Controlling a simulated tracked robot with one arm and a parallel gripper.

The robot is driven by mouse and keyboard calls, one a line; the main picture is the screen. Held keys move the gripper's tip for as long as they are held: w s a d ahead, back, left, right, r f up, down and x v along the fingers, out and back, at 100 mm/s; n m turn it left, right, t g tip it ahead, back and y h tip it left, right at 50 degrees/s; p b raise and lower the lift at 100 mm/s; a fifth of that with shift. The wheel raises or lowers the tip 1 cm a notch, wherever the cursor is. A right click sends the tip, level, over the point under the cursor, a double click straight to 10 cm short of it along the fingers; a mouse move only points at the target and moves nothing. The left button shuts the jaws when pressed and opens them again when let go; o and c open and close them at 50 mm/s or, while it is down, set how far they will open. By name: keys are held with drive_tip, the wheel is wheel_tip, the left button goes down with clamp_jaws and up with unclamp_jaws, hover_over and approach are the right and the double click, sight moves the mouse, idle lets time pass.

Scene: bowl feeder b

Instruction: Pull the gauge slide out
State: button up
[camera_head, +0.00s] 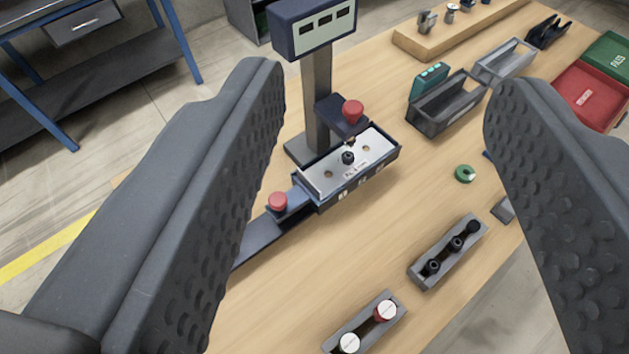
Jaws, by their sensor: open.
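The gauge stand (316,90) is on the wooden table, with a dark display head (313,30) on top of its column. At its foot is a block with a silver top plate (375,161) and a small black part on the plate. A dark slide (258,238) with a red knob (278,201) extends from the block toward the lower left. Its far end is hidden behind the left finger. A second red knob (353,110) is on the bracket above the plate. My gripper (385,95) is open and empty, its two textured fingers wide apart in front of the scene.
Two grey holders, one with black pins (450,252) and one with red-and-white parts (366,325), lie at the front. A green ring (465,174), open grey boxes (448,108) and a red bin (588,96) are on the right. The table between slide and holders is clear.

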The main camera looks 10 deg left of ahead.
drive_tip(key=w+a+f+g+p, duration=0.2)
drive_tip(key=w+a+f+p, duration=0.15)
drive_tip(key=w, duration=0.25)
drive_tip(key=g+p, duration=0.5)
drive_tip(key=p, duration=0.6)
hover_over(277, 200)
drive_tip(key=s+d, duration=0.3)
drive_tip(key=s, duration=0.2)
wheel_tip(277, 200, down, 13)
drive_tip(key=w+a+f+g+p, duration=0.1)
drive_tip(key=f+p, duration=0.2)
drive_tip(key=f, duration=0.4)
drive_tip(key=w+a+f+g+p, duration=0.1)
drive_tip(key=w+f+p, duration=0.1)
drive_tip(key=f, duration=0.6)
drive_tip(key=w+a+f+g+p, duration=0.1)
drive_tip(key=f+p, duration=0.2)
drive_tip(key=f, duration=0.5)
drive_tip(key=shift+w+g+p, duration=0.3)
drive_tip(key=shift+w+g, duration=0.05)
drive_tip(key=shift+g, duration=0.05)
clamp_jaws()
drive_tip(key=shift+s, duration=0.1)
